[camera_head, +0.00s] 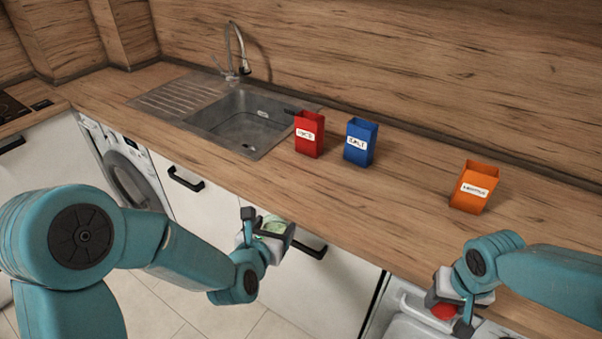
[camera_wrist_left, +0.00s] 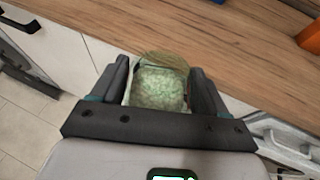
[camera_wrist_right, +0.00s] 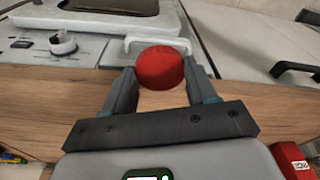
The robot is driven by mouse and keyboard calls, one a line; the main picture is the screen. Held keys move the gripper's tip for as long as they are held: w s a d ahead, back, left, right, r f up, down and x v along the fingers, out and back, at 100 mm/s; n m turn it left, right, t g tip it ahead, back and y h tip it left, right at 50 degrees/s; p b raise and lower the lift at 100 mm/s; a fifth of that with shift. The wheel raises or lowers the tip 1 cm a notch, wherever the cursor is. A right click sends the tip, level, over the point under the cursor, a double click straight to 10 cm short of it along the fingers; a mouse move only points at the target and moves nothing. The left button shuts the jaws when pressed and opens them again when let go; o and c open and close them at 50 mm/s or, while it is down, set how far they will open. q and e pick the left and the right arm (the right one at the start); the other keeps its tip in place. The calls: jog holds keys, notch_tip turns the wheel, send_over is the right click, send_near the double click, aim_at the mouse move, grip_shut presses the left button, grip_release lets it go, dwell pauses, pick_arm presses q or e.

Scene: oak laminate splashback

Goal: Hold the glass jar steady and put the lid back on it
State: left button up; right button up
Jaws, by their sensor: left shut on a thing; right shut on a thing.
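The glass jar (camera_wrist_left: 158,88), with pale green contents, is between the fingers of my left gripper (camera_wrist_left: 160,85) in the left wrist view. In the head view the jar (camera_head: 272,226) and my left gripper (camera_head: 268,232) are in front of the counter's front edge. The jar's open top faces away from the left wrist camera. The red round lid (camera_wrist_right: 160,68) is held between the fingertips of my right gripper (camera_wrist_right: 160,80). In the head view the lid (camera_head: 444,312) shows partly under my right gripper (camera_head: 455,300), at the lower right. Jar and lid are well apart.
A red box (camera_head: 309,134), a blue box (camera_head: 360,142) and an orange box (camera_head: 475,187) stand on the wooden counter (camera_head: 400,215). A sink (camera_head: 240,122) with a tap (camera_head: 236,52) is at the back left. The counter's front stretch is clear.

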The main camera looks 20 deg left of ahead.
pick_arm(q)
jog(key=s+d+f+m+g+h, duration=0.1)
jog(key=s+d+f+m+h, duration=0.2)
jog(key=d, duration=0.4)
jog(key=s+d+f+m+g+h, duration=0.2)
jog(key=s+d+f+m+h, duration=0.2)
jog(key=d, duration=0.4)
jog(key=shift+f+m+h, duration=0.4)
jog(key=shift+f+h, duration=0.1)
jog(key=shift+h, duration=0.3)
pick_arm(e)
jog(key=shift+s+d, duration=0.15)
jog(key=shift+s, duration=0.05)
jog(key=shift+w+a+r+n, duration=0.3)
jog(key=shift+w+a+r, duration=0.45)
jog(key=shift+r, duration=0.1)
jog(key=a+r+n, duration=0.2)
jog(key=a, duration=0.9)
jog(key=s+a+r+n, duration=0.1)
jog(key=a+r+n, duration=0.2)
jog(key=a, duration=0.8)
jog(key=shift+a+y, duration=0.15)
jog(key=shift+y, duration=0.25)
